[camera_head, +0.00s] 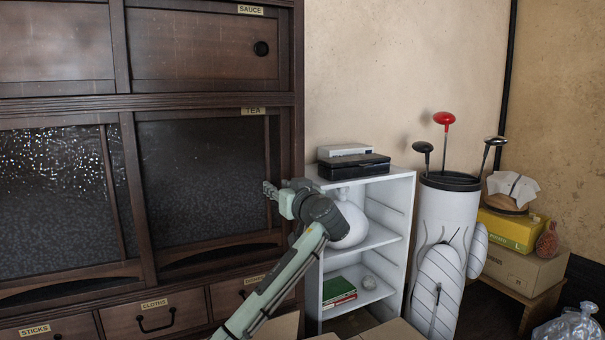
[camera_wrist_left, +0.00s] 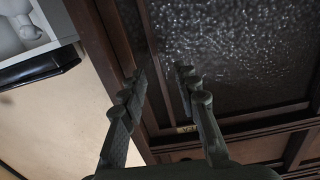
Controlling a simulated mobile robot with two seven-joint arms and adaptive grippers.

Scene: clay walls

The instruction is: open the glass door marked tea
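The glass door marked tea (camera_head: 205,185) is a dark textured pane in a brown wooden frame, in the right half of the cabinet. Its TEA label (camera_head: 253,111) is on the rail above; a small label (camera_wrist_left: 187,129) also shows in the left wrist view. My left gripper (camera_head: 268,190) is at the right edge of this door. In the left wrist view, the fingers of my left gripper (camera_wrist_left: 161,75) are apart, close to the glass and wooden frame, with nothing clearly held between them. Whether they touch the door is unclear. My right gripper is out of view.
A white shelf (camera_head: 394,240) stands right of the cabinet, close to my left arm, with a white vase (camera_head: 349,225) and black box (camera_head: 354,167). A white golf bag (camera_head: 440,215) stands further right. Drawers, one marked cloths (camera_head: 154,318), lie below the doors.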

